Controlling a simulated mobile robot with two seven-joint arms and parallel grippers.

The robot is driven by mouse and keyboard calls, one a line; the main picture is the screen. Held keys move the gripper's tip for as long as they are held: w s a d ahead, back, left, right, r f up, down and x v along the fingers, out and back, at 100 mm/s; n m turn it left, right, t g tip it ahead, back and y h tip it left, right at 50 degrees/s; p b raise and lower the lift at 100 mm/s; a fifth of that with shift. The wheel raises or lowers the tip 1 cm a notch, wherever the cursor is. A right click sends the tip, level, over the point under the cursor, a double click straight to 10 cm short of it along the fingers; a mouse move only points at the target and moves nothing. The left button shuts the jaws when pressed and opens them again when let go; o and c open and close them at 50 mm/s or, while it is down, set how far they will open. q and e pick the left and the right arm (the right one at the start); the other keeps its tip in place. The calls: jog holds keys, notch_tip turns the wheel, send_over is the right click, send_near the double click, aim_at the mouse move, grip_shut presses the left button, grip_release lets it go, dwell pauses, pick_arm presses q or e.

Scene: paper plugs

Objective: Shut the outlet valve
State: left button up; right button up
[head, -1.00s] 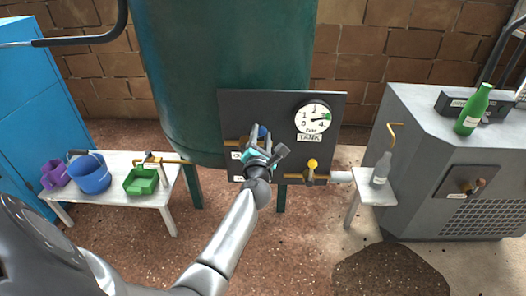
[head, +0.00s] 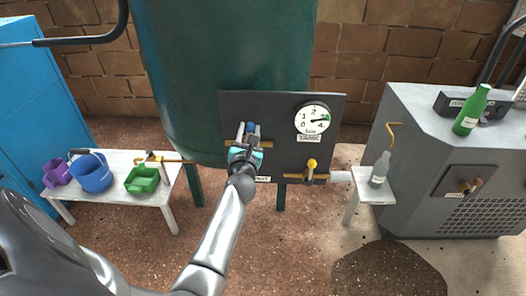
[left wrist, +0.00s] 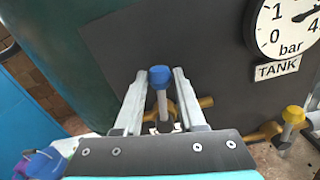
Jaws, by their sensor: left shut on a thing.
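A dark panel (head: 225,110) in front of the green tank (head: 225,60) carries two lever valves on brass pipes. The left valve has a blue-tipped lever (head: 250,127); the right one has a yellow-tipped lever (head: 311,164). My left gripper (head: 247,138) is shut on the blue-tipped lever. In the left wrist view the blue lever (left wrist: 160,77) points up between the two fingers, and the yellow lever (left wrist: 293,116) stands apart at the right. My gripper hides part of the left valve in the head view, and I cannot read the valve labels. My right gripper is not in view.
A round gauge (head: 313,118) marked bar sits at the panel's upper right. A bench (head: 120,162) with a blue bucket (head: 91,172) and a green container (head: 142,180) stands left. A clear bottle (head: 380,168) stands on a small stand right, beside a grey cabinet (head: 425,145).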

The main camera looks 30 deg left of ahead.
pick_arm(q)
jog(key=shift+s+a+n, duration=0.25)
jog(key=shift+a+n, duration=0.15)
jog(key=shift+n, duration=0.25)
jog(key=shift+s+a+n, duration=0.25)
jog(key=shift+a+n, duration=0.15)
jog(key=shift+n, duration=0.25)
jog(key=o, duration=1)
jog(key=shift+r, duration=0.1)
jog(key=shift+p, duration=0.3)
jog(key=shift+p+v, duration=0.4)
jog(key=shift+v, duration=1.6)
